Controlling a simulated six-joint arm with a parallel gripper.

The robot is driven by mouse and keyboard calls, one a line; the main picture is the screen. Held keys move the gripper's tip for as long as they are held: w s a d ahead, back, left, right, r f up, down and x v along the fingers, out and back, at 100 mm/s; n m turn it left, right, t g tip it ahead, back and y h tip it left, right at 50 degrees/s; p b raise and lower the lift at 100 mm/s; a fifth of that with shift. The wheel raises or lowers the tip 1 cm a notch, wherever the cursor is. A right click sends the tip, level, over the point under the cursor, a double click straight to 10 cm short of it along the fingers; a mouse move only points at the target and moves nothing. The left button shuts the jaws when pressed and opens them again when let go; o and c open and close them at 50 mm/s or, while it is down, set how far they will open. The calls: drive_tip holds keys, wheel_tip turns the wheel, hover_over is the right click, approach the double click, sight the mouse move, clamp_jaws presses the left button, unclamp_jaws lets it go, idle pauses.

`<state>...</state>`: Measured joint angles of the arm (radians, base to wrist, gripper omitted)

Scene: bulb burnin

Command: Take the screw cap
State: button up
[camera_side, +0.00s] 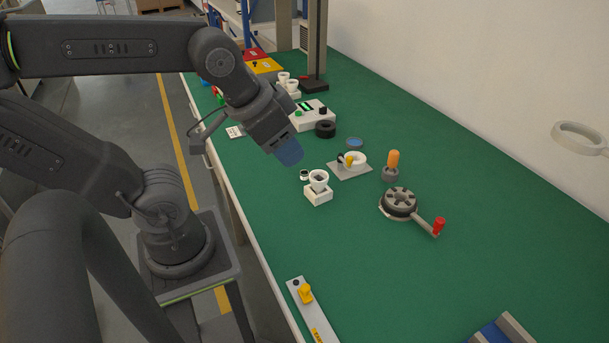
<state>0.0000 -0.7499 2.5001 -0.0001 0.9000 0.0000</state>
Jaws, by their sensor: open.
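I cannot tell for certain which part is the screw cap. One small round part, black and white (304,175), stands on the green bench just left of a white cup-shaped socket on a white block (318,193). A black ring (325,130) lies farther back, beside a white box. My gripper (289,152) points down with blue-grey fingers, above the bench's left side. It is open, and nothing shows held in it. It appears above and a little behind the small black and white part, clear of it. The gap between the fingers is hard to see.
The white box (310,114) has a green display. A ring-shaped white fixture (354,160) sits on a grey plate, near an orange-topped piece (393,162). A dark round chuck (399,203) has a red-knobbed crank. A toggle plate (308,305) lies in front. The bench's right is mostly clear.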

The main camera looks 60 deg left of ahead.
drive_tip(key=shift+o, duration=0.2)
drive_tip(key=shift+o, duration=1.3)
drive_tip(key=m+g+y, duration=0.1)
drive_tip(key=m+g, duration=0.5)
drive_tip(key=m, duration=1.2)
hover_over(305, 171)
drive_tip(key=d, duration=0.2)
drive_tip(key=f, duration=2.3)
drive_tip(key=shift+s+f, duration=0.25)
drive_tip(key=shift+s, duration=0.15)
drive_tip(key=shift+w+a+f, duration=0.1)
drive_tip(key=shift+a+f, duration=0.05)
drive_tip(key=shift+f, duration=0.85)
drive_tip(key=shift+s+a+f, duration=0.1)
drive_tip(key=shift+a+f, duration=0.1)
drive_tip(key=shift+f, duration=0.75)
drive_tip(key=shift+w+a+f, duration=0.1)
drive_tip(key=shift+a+f, duration=0.05)
drive_tip(key=shift+f, duration=0.85)
